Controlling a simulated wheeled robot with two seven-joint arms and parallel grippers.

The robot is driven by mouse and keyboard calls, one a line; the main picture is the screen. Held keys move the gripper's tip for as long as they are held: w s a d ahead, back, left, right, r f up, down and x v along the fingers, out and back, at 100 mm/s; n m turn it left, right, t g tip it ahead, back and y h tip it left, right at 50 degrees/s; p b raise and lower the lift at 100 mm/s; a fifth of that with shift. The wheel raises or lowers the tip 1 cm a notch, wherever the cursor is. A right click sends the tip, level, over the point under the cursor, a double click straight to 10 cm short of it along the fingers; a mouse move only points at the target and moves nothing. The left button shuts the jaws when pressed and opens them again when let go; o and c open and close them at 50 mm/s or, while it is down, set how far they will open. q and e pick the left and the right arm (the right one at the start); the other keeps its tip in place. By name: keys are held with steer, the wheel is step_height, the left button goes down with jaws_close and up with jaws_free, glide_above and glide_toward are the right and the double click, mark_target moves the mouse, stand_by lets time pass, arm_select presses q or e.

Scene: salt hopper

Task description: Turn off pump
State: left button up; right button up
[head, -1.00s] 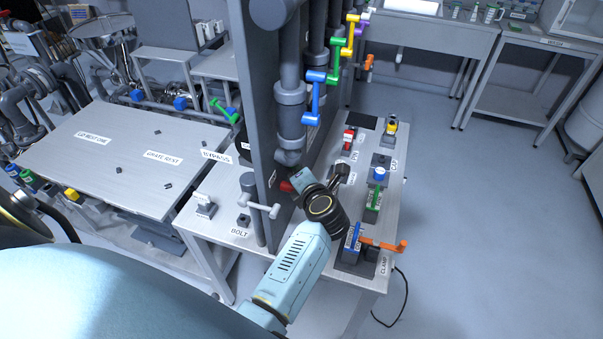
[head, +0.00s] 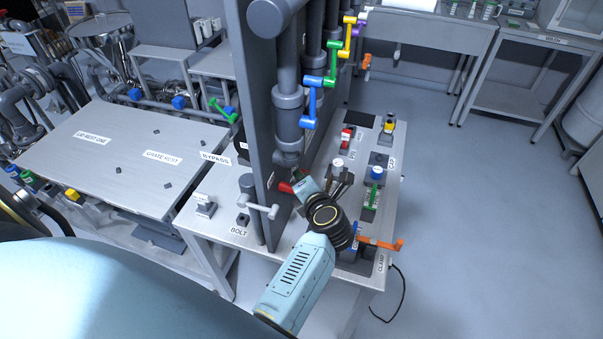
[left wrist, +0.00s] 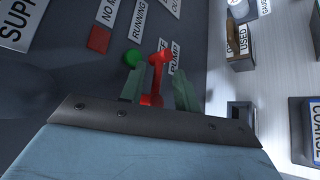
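The red pump lever (left wrist: 155,82) stands out from the dark panel, beside a label reading PUMP, in the left wrist view. It also shows as a small red piece (head: 285,187) on the panel's side in the head view. My left gripper (left wrist: 160,76) is open, its two fingers either side of the lever. The left finger is close to the lever; a gap shows on the right. Whether either touches cannot be told. In the head view my left gripper (head: 298,182) is at the panel, partly hidden by its wrist. My right gripper is not in view.
A green round lamp (left wrist: 133,57) and a red square (left wrist: 98,40) sit near the lever. A white knob (head: 338,163), a green handle (head: 375,190) and an orange handle (head: 385,243) stand on the bench to the right. A grey T-handle (head: 260,207) is close left.

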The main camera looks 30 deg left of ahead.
arm_select(q)
steer(key=p+v, duration=0.1)
steer(key=v, duration=0.3)
steer(key=shift+d, duration=0.15)
